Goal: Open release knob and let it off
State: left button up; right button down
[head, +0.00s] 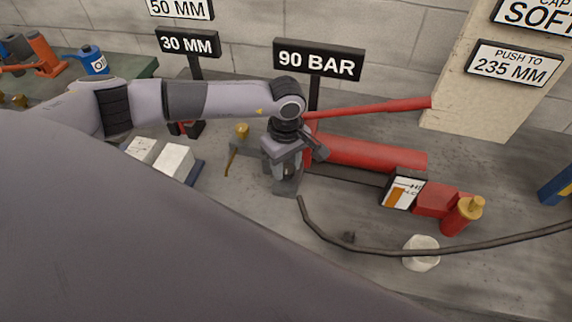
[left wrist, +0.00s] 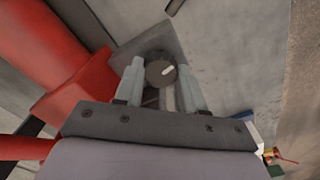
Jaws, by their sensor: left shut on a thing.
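The red hand pump (head: 365,152) lies on the grey bench with its long red lever handle (head: 375,107) above it. My left gripper (head: 285,172) points down at the grey block at the pump's left end. In the left wrist view, the round dark release knob (left wrist: 161,73) with a white mark on its face sits between the two fingers of my left gripper (left wrist: 160,78). The fingers are shut on the knob. In the head view the gripper hides the knob. My right gripper is in neither view.
A "90 BAR" sign (head: 319,59) stands behind the pump. Pale blocks (head: 174,161) lie left of the gripper.

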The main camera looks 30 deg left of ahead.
aim_at(285, 169)
pick_arm(q)
jog(key=n+b, duration=0.1)
jog(key=n, duration=0.2)
jog(key=shift+f+n, duration=0.1)
jog(key=shift+n, duration=0.2)
jog(key=n+b, duration=0.1)
jog(key=n, duration=0.2)
jog(key=shift+s+n, duration=0.1)
jog(key=shift+n, duration=0.2)
jog(key=n+b, duration=0.1)
jog(key=n, duration=0.2)
jog(key=shift+n, duration=0.3)
jog(key=shift+n+b, duration=0.45)
jog(key=shift+n, duration=1.05)
jog(key=o, duration=1.1)
jog(key=shift+c, duration=0.2)
notch_tip(285, 169, up, 8)
jog(key=shift+f, duration=0.25)
